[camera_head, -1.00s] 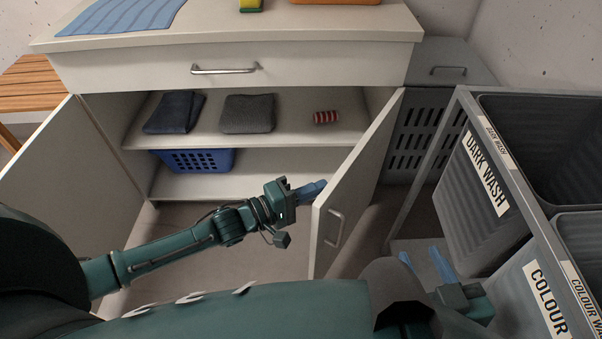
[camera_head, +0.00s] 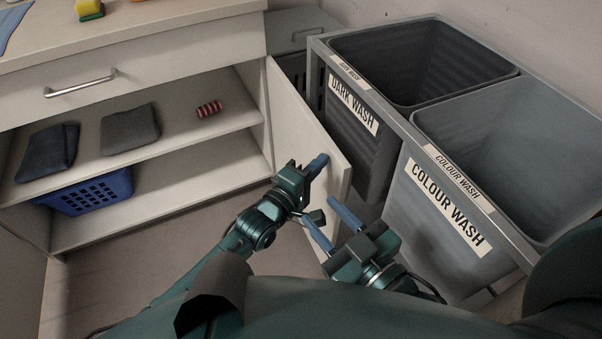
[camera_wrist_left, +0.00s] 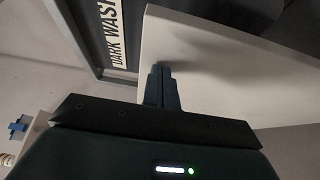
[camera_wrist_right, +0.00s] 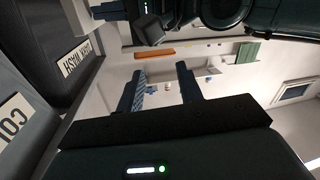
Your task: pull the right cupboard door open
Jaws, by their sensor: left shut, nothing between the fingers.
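The right cupboard door (camera_head: 301,118) stands open, a pale panel between the shelves and the laundry bins, its inner face toward me. Its handle is hidden. My left gripper (camera_head: 319,162) is shut and empty, its fingers at the inner face near the free edge. In the left wrist view the shut fingers (camera_wrist_left: 161,72) overlap the door panel (camera_wrist_left: 220,60); I cannot tell if they touch. My right gripper (camera_head: 319,211) is open and empty, near the door's lower free end. Its parted fingers (camera_wrist_right: 161,85) also show in the right wrist view.
The dark wash bin (camera_head: 365,145) and colour wash bin (camera_head: 425,215) stand close at right, limiting room beyond the door. The cupboard shelves hold folded cloths (camera_head: 130,130), a red striped roll (camera_head: 209,109) and a blue basket (camera_head: 95,193). Bare floor lies in front.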

